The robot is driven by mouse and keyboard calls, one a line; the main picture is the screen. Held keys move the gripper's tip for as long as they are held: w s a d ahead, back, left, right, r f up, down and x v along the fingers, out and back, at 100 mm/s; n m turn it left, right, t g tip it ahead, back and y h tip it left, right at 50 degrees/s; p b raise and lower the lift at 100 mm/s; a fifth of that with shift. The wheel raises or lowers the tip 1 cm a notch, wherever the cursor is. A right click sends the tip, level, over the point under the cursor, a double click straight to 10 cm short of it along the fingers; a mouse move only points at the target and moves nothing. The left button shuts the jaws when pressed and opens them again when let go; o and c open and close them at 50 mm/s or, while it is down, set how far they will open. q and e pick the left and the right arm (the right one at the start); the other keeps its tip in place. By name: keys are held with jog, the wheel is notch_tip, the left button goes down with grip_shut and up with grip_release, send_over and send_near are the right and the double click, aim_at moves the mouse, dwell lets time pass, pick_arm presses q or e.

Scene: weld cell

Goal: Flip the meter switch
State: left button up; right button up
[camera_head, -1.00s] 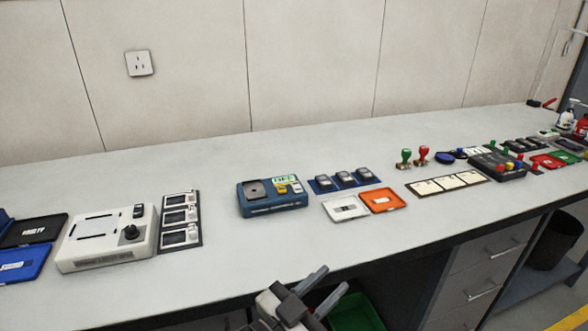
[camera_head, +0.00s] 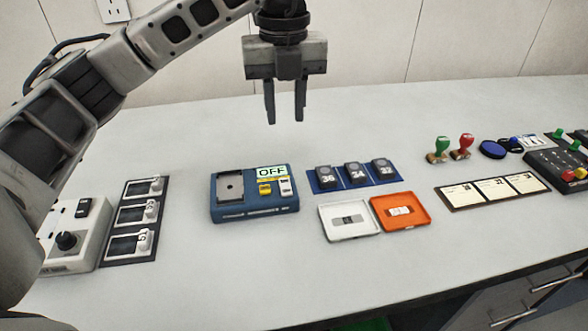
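A blue meter box (camera_head: 255,209) sits on the grey bench in the middle of the view. Its top has a dark square plate on the left, a label reading OFF (camera_head: 271,172), a yellow part (camera_head: 265,188) and a white switch-like part (camera_head: 285,187) on the right. My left gripper (camera_head: 286,118) hangs above and behind the box, fingers pointing down, with a narrow gap between them and nothing in it. It is apart from the box. My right gripper is out of view.
Right of the box are a blue tray of numbered blocks (camera_head: 353,173), a white tray (camera_head: 349,221) and an orange tray (camera_head: 400,211). A white device with a knob (camera_head: 67,242) and a dark panel of modules (camera_head: 133,217) stand left. Stamps (camera_head: 462,147) stand further right.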

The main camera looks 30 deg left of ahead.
aim_at(286, 189)
pick_arm(q)
notch_tip(286, 189, down, 16)
jog(key=shift+s+r, duration=0.1)
jog(key=shift+r, duration=0.1)
dwell(0.4)
